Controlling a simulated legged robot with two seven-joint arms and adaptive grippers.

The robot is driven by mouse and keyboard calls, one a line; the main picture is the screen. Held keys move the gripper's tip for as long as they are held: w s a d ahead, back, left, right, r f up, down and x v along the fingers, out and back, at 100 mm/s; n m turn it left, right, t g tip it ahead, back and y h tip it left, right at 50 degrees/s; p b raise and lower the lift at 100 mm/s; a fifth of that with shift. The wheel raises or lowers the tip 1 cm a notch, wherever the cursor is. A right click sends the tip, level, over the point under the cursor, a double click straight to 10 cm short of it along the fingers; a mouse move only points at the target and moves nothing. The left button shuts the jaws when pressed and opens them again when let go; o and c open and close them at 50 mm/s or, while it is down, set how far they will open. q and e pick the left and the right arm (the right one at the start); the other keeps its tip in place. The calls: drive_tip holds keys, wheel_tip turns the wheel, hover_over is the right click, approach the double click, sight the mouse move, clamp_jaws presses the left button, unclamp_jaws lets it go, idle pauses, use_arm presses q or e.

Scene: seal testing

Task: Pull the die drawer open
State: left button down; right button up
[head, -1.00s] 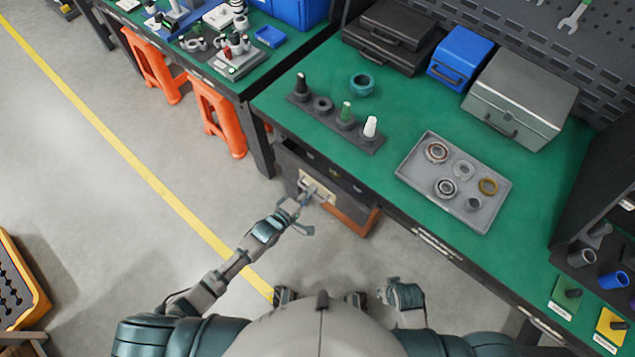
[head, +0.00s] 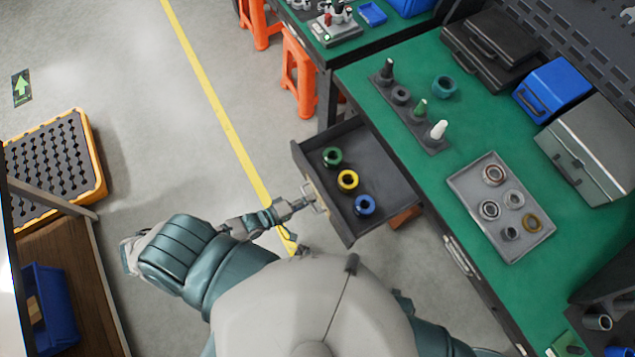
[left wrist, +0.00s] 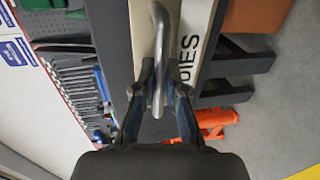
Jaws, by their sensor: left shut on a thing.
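The die drawer (head: 384,178) stands pulled out from under the green bench in the head view. Its dark tray holds a green die (head: 332,157), a yellow die (head: 348,180) and a blue die (head: 364,205) in a row. My left gripper (head: 309,198) is at the drawer front. In the left wrist view its fingers (left wrist: 160,95) are shut on the metal handle (left wrist: 159,50), beside a label (left wrist: 190,45) reading "DIES". My right gripper is not visible; my body hides that side.
The green bench (head: 460,120) carries a grey tray (head: 480,180) of rings, a row of dark, green and white pieces, and cases. Orange stools (head: 299,75) stand at the left bench. An orange-edged crate (head: 95,160) and a wooden shelf are at left.

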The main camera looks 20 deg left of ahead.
use_arm(q)
drive_tip(key=shift+s+f, duration=0.35)
drive_tip(key=shift+s, duration=0.4)
drive_tip(key=c, duration=1.3)
unclamp_jaws()
drive_tip(key=shift+o, duration=0.5)
drive_tip(key=shift+w+d+r, duration=0.15)
drive_tip(key=v, duration=1.2)
